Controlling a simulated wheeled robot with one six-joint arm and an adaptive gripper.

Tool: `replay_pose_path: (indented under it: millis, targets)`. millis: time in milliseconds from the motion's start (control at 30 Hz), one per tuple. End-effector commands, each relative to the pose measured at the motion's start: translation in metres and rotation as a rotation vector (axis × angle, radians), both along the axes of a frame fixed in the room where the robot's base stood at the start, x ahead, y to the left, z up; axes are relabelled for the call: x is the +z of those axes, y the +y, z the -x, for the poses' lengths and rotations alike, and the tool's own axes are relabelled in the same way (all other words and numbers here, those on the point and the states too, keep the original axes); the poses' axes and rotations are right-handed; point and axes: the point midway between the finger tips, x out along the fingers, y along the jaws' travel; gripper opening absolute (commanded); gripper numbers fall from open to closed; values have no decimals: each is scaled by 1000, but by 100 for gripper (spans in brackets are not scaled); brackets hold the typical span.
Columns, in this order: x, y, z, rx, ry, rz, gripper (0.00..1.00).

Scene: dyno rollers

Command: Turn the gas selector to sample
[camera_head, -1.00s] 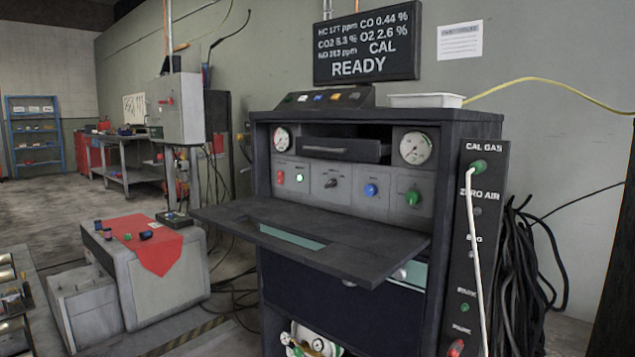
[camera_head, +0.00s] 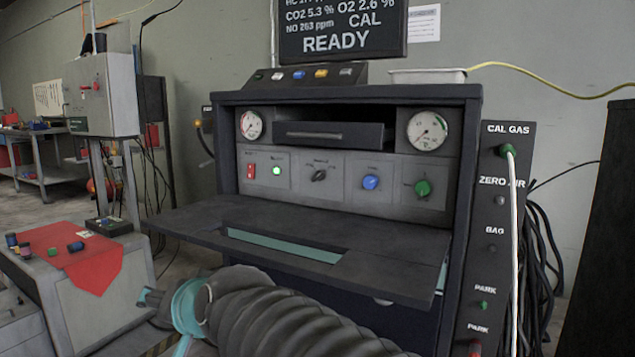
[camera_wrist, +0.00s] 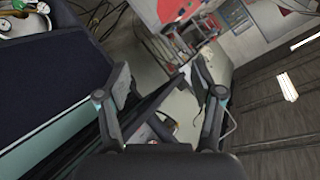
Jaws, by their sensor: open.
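The gas selector looks to be the dark knob (camera_head: 319,175) in the middle of the grey panel (camera_head: 341,198) on the cabinet. Small labels stand around the knob, too small to read, so its setting cannot be told. My gripper (camera_wrist: 165,85) is open and empty in the wrist view, its two fingers apart, beside the dark cabinet front and well away from the knob. In the head view my arm reaches in low, in front of the cabinet's shelf; the gripper's fingers are not clear there.
A fold-out shelf (camera_head: 190,224) juts out below the panel. A red switch (camera_head: 251,170), a blue knob (camera_head: 371,182) and a green knob (camera_head: 422,188) flank the selector. A drawer (camera_head: 330,136) protrudes above. A hose post (camera_head: 500,250) stands right; a grey unit (camera_head: 90,305) stands left.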

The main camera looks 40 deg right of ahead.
Motion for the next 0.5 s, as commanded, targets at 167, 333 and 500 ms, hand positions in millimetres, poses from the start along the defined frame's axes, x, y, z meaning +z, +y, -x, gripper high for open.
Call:
replay_pose_path:
  millis: [167,333,500]
  targets:
    - [80,-42,-75,-292,-311,-389,67]
    - [138,-111,-113,-585,-603,-753,67]
    - [154,-187,-121,-895,-881,-1085,67]
